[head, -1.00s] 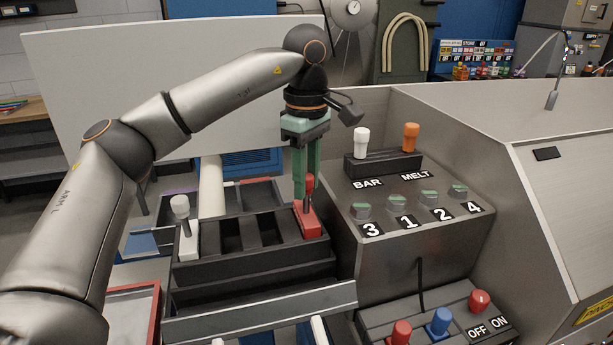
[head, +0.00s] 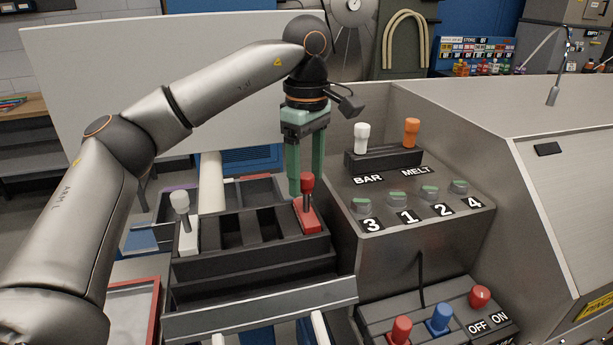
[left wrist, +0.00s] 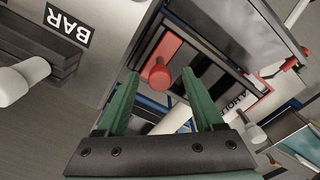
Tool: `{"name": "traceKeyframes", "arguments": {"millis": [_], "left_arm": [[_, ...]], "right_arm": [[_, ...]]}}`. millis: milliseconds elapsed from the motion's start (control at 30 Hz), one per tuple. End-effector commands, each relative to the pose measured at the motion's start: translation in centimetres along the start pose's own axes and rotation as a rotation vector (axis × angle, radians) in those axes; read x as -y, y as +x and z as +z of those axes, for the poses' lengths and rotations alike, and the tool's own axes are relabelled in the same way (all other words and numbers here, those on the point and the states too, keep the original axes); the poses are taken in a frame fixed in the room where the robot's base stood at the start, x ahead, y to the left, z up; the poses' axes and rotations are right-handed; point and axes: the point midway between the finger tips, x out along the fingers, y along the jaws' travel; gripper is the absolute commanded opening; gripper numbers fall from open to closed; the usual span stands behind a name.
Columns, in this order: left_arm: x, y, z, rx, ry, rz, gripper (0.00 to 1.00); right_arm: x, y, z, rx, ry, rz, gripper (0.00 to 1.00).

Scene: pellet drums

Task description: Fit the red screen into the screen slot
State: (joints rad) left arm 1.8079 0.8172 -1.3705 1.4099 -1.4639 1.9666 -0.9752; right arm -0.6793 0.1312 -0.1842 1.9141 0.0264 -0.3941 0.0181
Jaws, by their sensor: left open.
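The red screen (head: 306,216), a red block with an upright red knob, sits in the right end of a dark rack (head: 250,270). The left wrist view also shows the red screen (left wrist: 160,60), its knob between and just beyond my fingertips. My left gripper (head: 305,180) has green fingers spread apart, pointing down at the knob, holding nothing. The left wrist view shows the same open fingers (left wrist: 160,85). I cannot tell how deep the red screen is seated, or which opening is the screen slot. My right gripper is not in view.
A white-knobbed block (head: 187,235) sits at the rack's left end, with dark openings between. To the right, a metal console carries BAR and MELT levers (head: 385,160) and numbered knobs (head: 410,212). A lower box (head: 440,318) has red and blue buttons.

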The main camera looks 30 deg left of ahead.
Motion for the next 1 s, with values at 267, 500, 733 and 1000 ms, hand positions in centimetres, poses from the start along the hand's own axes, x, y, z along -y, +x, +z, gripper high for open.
{"name": "traceKeyframes", "arguments": {"millis": [267, 500, 733, 1000], "left_arm": [[0.0, -6.5, 0.1, -0.001, 0.0, 0.007, 0.69], [0.0, -10.6, 0.1, 0.001, 0.001, 0.005, 0.69], [0.0, -11.6, 0.0, 0.001, 0.001, 0.002, 0.69], [0.0, -11.5, 0.1, 0.001, 0.001, 0.002, 0.69]], "right_arm": [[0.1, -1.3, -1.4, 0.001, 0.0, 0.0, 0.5], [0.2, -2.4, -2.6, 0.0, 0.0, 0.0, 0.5], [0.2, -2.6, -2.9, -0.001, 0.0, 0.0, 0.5], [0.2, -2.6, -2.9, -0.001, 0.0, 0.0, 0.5]]}}
